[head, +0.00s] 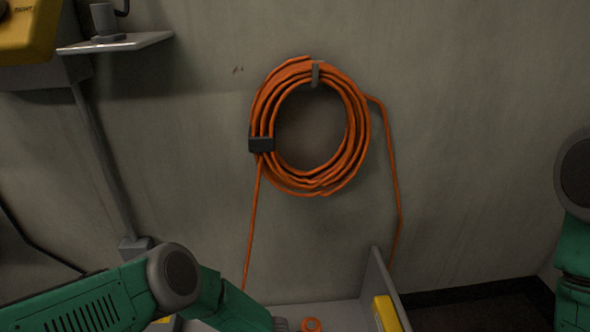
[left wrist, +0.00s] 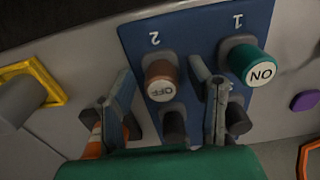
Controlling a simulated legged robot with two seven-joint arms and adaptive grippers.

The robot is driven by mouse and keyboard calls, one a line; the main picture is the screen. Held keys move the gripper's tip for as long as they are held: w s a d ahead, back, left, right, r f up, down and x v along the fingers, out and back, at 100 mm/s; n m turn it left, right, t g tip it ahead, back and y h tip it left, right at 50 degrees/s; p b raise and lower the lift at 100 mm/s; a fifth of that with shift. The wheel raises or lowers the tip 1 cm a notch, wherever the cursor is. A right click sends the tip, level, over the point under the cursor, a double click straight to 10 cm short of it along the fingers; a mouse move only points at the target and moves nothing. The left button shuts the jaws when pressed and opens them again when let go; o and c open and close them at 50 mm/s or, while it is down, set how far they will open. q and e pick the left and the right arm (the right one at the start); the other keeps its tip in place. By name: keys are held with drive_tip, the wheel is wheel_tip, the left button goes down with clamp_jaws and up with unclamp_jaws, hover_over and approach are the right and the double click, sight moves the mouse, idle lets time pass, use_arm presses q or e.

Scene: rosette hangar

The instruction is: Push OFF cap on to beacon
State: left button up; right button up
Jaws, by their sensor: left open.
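In the left wrist view, the OFF cap (left wrist: 160,82) is a brown-orange cylinder with upside-down lettering, on a blue panel (left wrist: 190,38) beside the mark "2". My left gripper (left wrist: 160,69) is open, with one finger on each side of the OFF cap in the picture. I cannot tell whether the fingers touch it. A green ON cap (left wrist: 257,65) is on the panel by the mark "1", right of the fingers. I cannot identify the beacon. The left gripper is out of the head view, where only its arm shows. The right gripper is in neither view.
Dark knobs (left wrist: 238,118) sit below the caps. In the head view, an orange cable coil (head: 262,105) hangs on the wall.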

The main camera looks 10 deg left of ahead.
sight(311, 324)
use_arm(q)
drive_tip(key=shift+c, duration=0.4)
clamp_jaws()
drive_tip(key=shift+r+p, duration=1.45)
drive_tip(key=shift+r, duration=1.6)
drive_tip(key=w+d+r+n, duration=0.2)
drive_tip(key=w+r, duration=0.1)
drive_tip(key=w, duration=0.1)
drive_tip(key=w+d+r+n, duration=0.2)
drive_tip(key=w+r, duration=0.2)
drive_tip(key=w+d+r+n, duration=0.2)
drive_tip(key=w+d+r, duration=0.1)
drive_tip(key=w, duration=0.1)
drive_tip(key=shift+r, duration=0.3)
drive_tip(key=shift+f, duration=2.85)
